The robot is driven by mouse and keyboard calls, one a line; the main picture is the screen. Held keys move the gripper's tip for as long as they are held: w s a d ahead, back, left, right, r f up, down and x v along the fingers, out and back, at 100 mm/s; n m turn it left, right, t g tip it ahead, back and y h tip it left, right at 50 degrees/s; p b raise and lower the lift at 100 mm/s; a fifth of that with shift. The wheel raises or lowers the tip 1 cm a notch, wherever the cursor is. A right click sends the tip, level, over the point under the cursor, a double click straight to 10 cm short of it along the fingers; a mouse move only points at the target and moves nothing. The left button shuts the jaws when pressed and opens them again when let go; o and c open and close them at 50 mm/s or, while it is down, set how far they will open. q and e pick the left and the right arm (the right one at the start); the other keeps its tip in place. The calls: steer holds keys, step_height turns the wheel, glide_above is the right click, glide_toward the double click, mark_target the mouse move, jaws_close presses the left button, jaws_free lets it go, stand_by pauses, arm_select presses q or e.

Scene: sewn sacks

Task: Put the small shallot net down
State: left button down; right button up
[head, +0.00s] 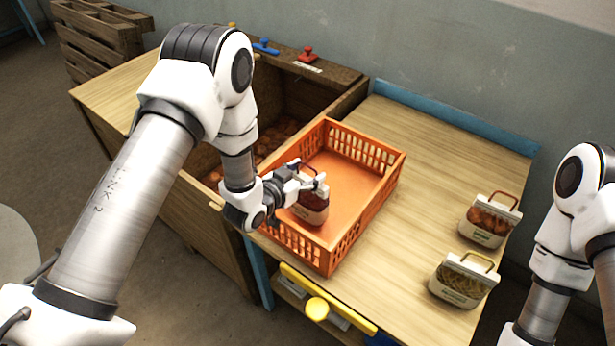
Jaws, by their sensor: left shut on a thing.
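The small shallot net (311,208) is a reddish-brown sack with a pale label band. It is inside the orange crate (357,236), near its left front corner. My left gripper (308,186) is shut on the top of the net. Whether the net's bottom touches the crate floor I cannot tell. The rest of the crate floor is bare. My right arm shows at the right edge, but its gripper is out of the frame.
Two filled sacks with handles, one orange-brown (489,221) and one yellowish (462,282), stand on the wooden table (440,170) at the right. A deep wooden bin (345,92) adjoins the table's left side. The table between crate and sacks is clear.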

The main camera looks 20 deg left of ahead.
mark_target(307, 192)
arm_select(q)
step_height(307, 192, down, 2)
steer(key=shift+f, duration=0.1)
steer(key=shift+f, duration=0.2)
steer(key=shift+c, duration=0.8)
jaws_free()
steer(key=shift+r, duration=0.15)
